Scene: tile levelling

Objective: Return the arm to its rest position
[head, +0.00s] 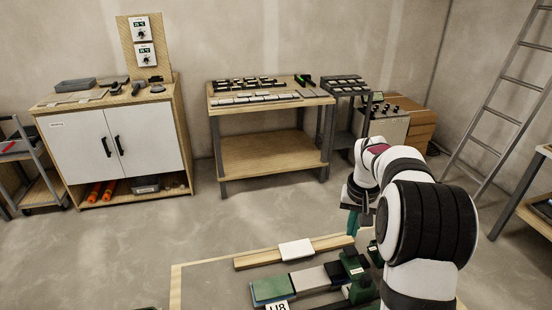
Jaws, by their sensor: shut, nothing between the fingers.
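My white and black arm reaches in from the right. My gripper (352,224) hangs at its end, pointing down, above the far right part of the work table; its fingers are small here and look shut and empty. Below and in front of it stands a green fixture (355,268). A row of pieces runs left from the fixture: a dark block, a pale grey tile (309,278) and a green block (272,289). A white tile (296,249) lies across a wooden strip (258,259) behind the row. My arm hides the table's right side.
The work table (205,285) is bare at its left. A white cabinet (85,145), a wooden bench (265,155) with rows of tiles and a control box (384,125) stand along the back wall. A ladder (500,90) leans at the right. Open floor lies between.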

